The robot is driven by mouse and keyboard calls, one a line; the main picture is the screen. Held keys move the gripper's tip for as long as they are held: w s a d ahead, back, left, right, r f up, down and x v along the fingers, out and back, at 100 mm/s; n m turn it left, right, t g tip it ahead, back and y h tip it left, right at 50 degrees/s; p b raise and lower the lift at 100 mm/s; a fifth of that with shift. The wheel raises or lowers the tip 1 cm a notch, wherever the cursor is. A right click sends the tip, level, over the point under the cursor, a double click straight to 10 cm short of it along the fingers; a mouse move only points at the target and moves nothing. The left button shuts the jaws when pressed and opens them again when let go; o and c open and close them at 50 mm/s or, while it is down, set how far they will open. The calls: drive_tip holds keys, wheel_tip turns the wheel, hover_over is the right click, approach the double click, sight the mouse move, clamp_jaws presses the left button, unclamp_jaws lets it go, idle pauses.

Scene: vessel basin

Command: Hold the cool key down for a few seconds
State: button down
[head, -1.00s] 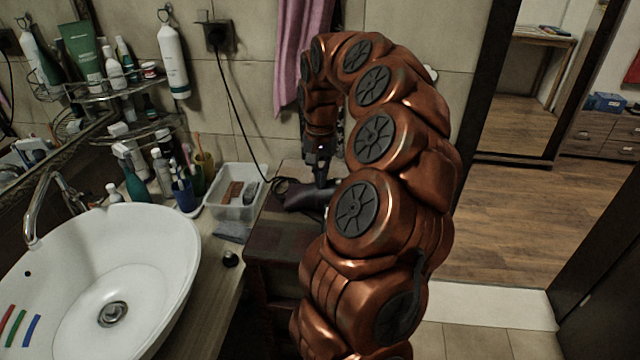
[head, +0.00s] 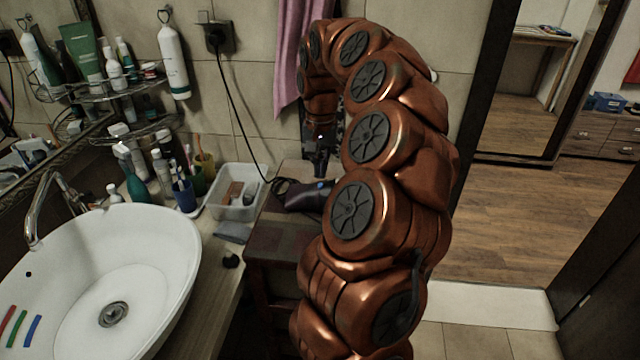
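A dark hair dryer (head: 303,199) lies on a brown wooden stool (head: 278,240) against the tiled wall. A small blue key (head: 321,185) shows on top of its body, close to my arm; it seems to be the cool key. My gripper (head: 320,172) points down just above the blue key. Its fingers look drawn together into one narrow tip, with nothing between them. A small gap seems to show between the tip and the key, but contact is hard to judge. The dryer's right end is hidden behind my arm.
A white basin (head: 150,245) stands on the counter at left. A clear tray (head: 236,205) and several bottles and cups sit behind it. A black cord (head: 235,110) runs from the wall socket down towards the stool. A pink towel (head: 300,50) hangs behind my arm.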

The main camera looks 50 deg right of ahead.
drive_tip(key=shift+r+p, duration=0.3)
drive_tip(key=shift+r, duration=1.75)
drive_tip(key=shift+a, duration=0.1)
